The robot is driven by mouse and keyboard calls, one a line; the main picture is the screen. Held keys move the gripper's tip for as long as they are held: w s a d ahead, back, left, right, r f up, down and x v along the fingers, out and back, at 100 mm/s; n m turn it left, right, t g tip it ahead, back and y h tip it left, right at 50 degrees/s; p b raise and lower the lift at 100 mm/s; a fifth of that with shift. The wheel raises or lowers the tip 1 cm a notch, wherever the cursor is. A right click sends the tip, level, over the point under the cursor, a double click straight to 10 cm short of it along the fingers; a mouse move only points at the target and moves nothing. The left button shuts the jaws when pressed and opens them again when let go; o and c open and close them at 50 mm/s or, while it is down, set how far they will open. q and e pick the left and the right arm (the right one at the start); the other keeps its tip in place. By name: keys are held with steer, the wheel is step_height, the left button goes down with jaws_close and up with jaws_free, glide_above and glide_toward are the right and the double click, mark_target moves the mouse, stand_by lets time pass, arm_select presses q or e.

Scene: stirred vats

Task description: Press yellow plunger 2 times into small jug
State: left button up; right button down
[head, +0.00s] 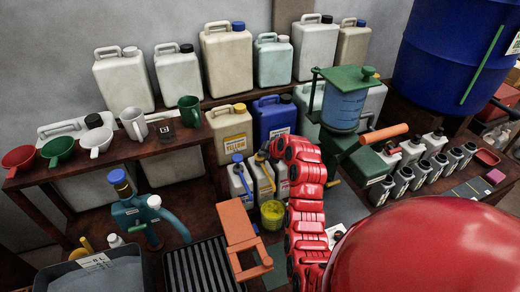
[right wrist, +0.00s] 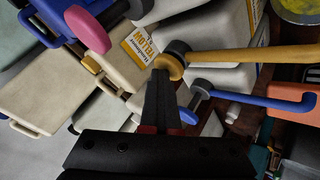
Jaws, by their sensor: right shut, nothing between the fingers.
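The yellow plunger (right wrist: 172,64) shows in the right wrist view, with a round head and a long spout (right wrist: 255,54) running right. It sits on a white bottle, and in the head view that bottle (head: 264,184) stands mid-table, partly behind my red arm. My right gripper (right wrist: 160,80) is shut and empty. Its fingertips are right at the plunger head; I cannot tell whether they touch. In the head view the gripper is mostly hidden by my arm. A small yellow jug (head: 271,214) stands in front of the bottles; its rim shows in the right wrist view (right wrist: 298,10). My left gripper is not in view.
A blue plunger (right wrist: 190,115) on the neighbouring bottle (head: 239,185) is close beside the yellow one. An orange frame (head: 241,232) and a black ribbed tray (head: 200,268) lie in front. Large canisters (head: 227,60) line the back. A green-topped blue vessel (head: 343,105) stands right.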

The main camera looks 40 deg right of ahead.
steer(key=shift+s+f, duration=0.15)
steer(key=shift+f, duration=0.3)
steer(key=r, duration=0.1)
steer(key=r+b, duration=0.1)
steer(key=r, duration=0.3)
steer(key=shift+w+d, duration=0.2)
steer(key=shift+w, duration=0.2)
steer(key=shift+r, duration=0.4)
steer(key=shift+r, duration=0.1)
stand_by(0.9)
stand_by(0.4)
